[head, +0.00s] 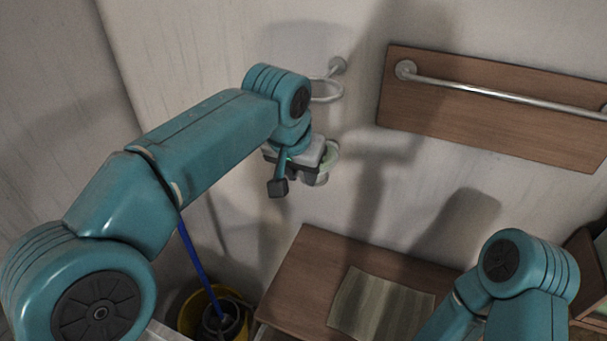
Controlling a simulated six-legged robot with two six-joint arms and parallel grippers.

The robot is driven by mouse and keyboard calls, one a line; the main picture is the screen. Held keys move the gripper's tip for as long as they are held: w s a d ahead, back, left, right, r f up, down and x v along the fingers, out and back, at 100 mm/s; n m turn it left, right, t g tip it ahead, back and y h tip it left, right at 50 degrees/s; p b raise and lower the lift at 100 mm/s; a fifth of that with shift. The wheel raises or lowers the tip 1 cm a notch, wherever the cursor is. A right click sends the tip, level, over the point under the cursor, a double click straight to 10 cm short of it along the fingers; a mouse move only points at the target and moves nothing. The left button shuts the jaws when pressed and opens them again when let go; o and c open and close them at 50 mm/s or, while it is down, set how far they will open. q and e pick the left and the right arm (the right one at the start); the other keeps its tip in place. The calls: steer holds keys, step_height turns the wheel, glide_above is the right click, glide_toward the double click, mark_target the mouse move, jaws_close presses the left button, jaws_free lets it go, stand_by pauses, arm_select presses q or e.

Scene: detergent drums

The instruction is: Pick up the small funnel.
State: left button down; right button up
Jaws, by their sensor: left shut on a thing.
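My left gripper (298,176) is up near the wall, below a wall ring. It is shut on a small pale greenish thing, which looks like the small funnel (332,154). Its curved rim shows at the right side of the jaws, and the rest is hidden behind the gripper. It is held in the air, above and apart from the wooden table. My right arm comes in at the bottom right, but its gripper is out of view.
The metal wall ring (327,98) is empty. A metal rail (480,92) is on a wooden board (500,125). Below are a wooden table (300,275) with a striped cloth (378,306), and a yellow bucket (190,312) with a blue stick (196,255).

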arm_select(q)
steer(key=shift+r, duration=4.3)
